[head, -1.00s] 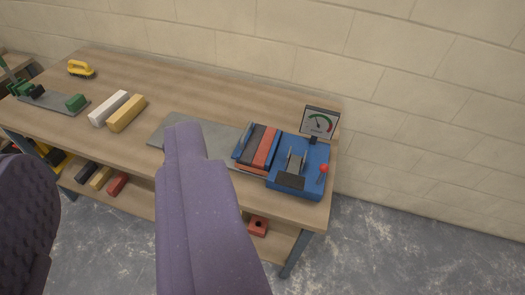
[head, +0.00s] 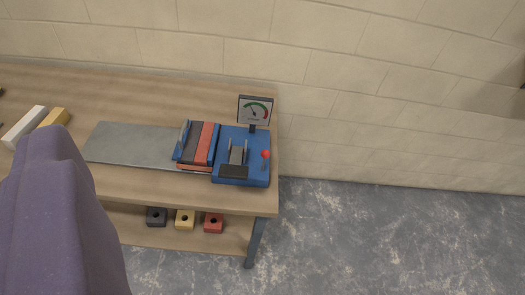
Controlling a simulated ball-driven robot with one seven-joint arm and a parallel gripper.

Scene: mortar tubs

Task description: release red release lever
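The red release lever (head: 265,155) has a red knob and stands at the right side of a blue device (head: 243,177) near the right end of the workbench. A gauge (head: 255,110) with a green and red arc stands at the back of this device.
Left of the device, a blue holder with dark and red bars (head: 198,144) sits on a grey plate (head: 122,142). White (head: 24,127) and yellow (head: 54,118) bars lie on the workbench (head: 170,97). Holed black, yellow and red blocks (head: 214,222) rest on the lower shelf. The right floor is clear.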

